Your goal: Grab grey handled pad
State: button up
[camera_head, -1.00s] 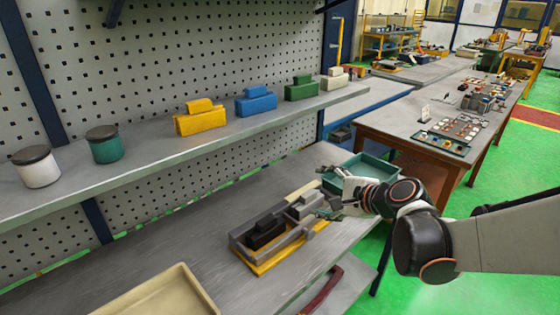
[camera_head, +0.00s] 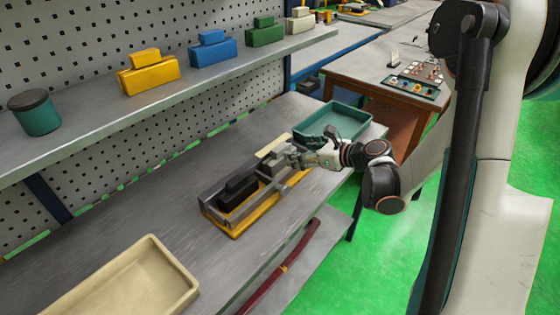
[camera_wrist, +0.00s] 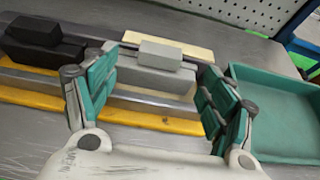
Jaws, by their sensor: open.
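The grey handled pad (camera_wrist: 155,72) is a grey block with a smaller block on top as a handle. It sits in a yellow-based holder (camera_wrist: 160,122) with metal rails, beside a black handled pad (camera_wrist: 40,45). In the head view the black pad (camera_head: 238,190) shows clearly, while the grey pad (camera_head: 268,166) is partly hidden by my gripper (camera_head: 300,158). In the wrist view my gripper (camera_wrist: 158,100) is open, its green-padded fingers on either side of the grey pad in the picture. I cannot tell whether they touch it. Nothing is held.
A green tray (camera_head: 366,124) lies right of the holder, and a cream tray (camera_head: 188,296) stands at the front left. A cream block (camera_wrist: 168,42) lies behind the grey pad. The shelf above (camera_head: 90,122) carries yellow, blue and green handled blocks.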

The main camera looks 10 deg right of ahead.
aim_at(282, 148)
jog(key=b+x, duration=0.2)
jog(key=x, duration=0.5)
jog(key=shift+w+a+f, duration=0.1)
jog(key=shift+w+a, duration=0.05)
jog(key=shift+w, duration=0.15)
grip_shut()
